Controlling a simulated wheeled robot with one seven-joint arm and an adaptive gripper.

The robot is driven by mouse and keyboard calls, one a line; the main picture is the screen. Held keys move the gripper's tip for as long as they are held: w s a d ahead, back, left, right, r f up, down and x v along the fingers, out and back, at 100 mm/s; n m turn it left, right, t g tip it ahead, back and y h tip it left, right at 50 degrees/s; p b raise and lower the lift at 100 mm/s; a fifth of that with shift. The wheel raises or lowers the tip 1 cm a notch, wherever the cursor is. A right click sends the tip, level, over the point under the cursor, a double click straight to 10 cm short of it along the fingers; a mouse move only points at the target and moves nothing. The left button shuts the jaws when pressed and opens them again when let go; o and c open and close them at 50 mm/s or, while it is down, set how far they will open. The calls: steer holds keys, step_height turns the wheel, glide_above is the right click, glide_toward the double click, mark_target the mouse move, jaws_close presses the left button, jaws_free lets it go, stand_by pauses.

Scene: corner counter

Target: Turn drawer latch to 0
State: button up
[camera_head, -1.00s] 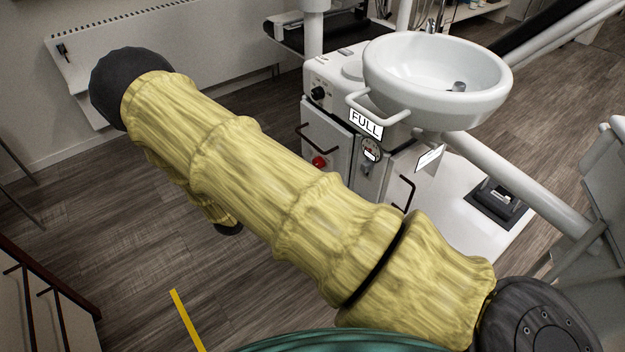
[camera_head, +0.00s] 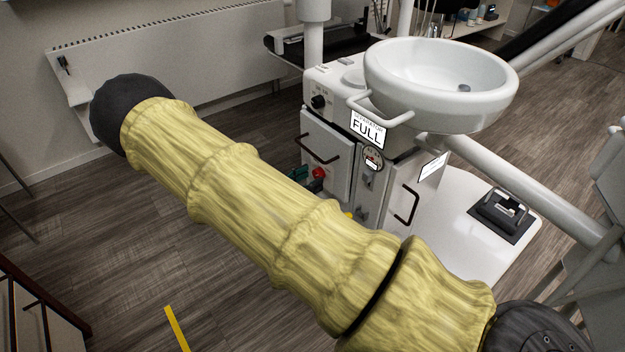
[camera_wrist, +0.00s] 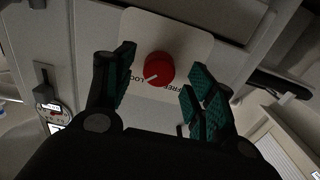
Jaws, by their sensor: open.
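The latch is a red round knob (camera_wrist: 159,68) on a pale plate (camera_wrist: 199,48) in the wrist view. Its white pointer mark slants down-left, towards the printed LOCK side; FREE is printed to the right. My gripper (camera_wrist: 160,72) is open, with teal-padded fingers left and right of the knob. A gap shows on each side, and I cannot tell their depth relative to it. In the head view, the red knob (camera_head: 319,173) shows small on the cabinet front, with teal finger parts beside it. My yellow-sleeved arm hides the rest of the gripper.
The white cabinet (camera_head: 339,134) has dark drawer handles and a FULL label. A white basin (camera_head: 440,80) overhangs it. A white base plate with a dark pedal (camera_head: 505,213) lies to the right. Open wooden floor (camera_head: 90,230) is at the left.

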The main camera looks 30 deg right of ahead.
steer(key=shift+d, duration=0.7)
steer(key=c, duration=1)
